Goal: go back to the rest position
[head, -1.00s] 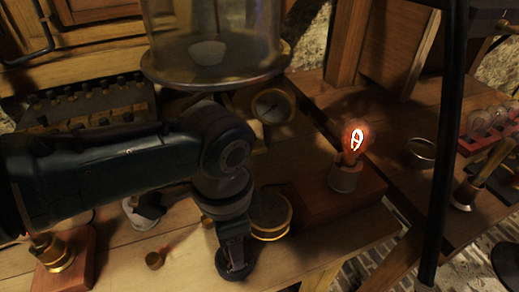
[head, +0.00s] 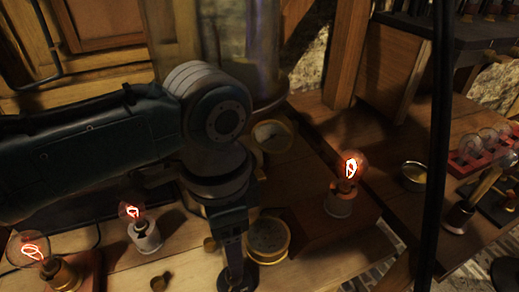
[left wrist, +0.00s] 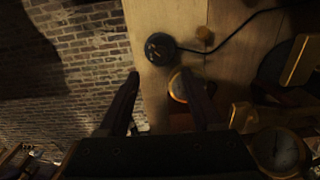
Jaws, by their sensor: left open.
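My left gripper (left wrist: 158,78) is open and empty in the left wrist view, its two dark fingers apart near the table's edge. In the head view my left arm crosses from the left, and its fingers are hard to make out. A glowing bulb (head: 350,168) stands upright in a socket on a wooden block, to the right of that arm. Two more glowing bulbs stand at the left, one in a pale socket (head: 146,238) and one in a brass socket (head: 66,277). My right gripper does not show.
A tall glass jar (head: 245,50) stands behind my arm. A dial gauge (head: 270,135) and a round brass-rimmed instrument (head: 268,237) are close to the arm. A red rack of bulbs (head: 466,163) and a brass dish (head: 414,177) lie at the right. Brick floor (left wrist: 75,60) shows beside the table.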

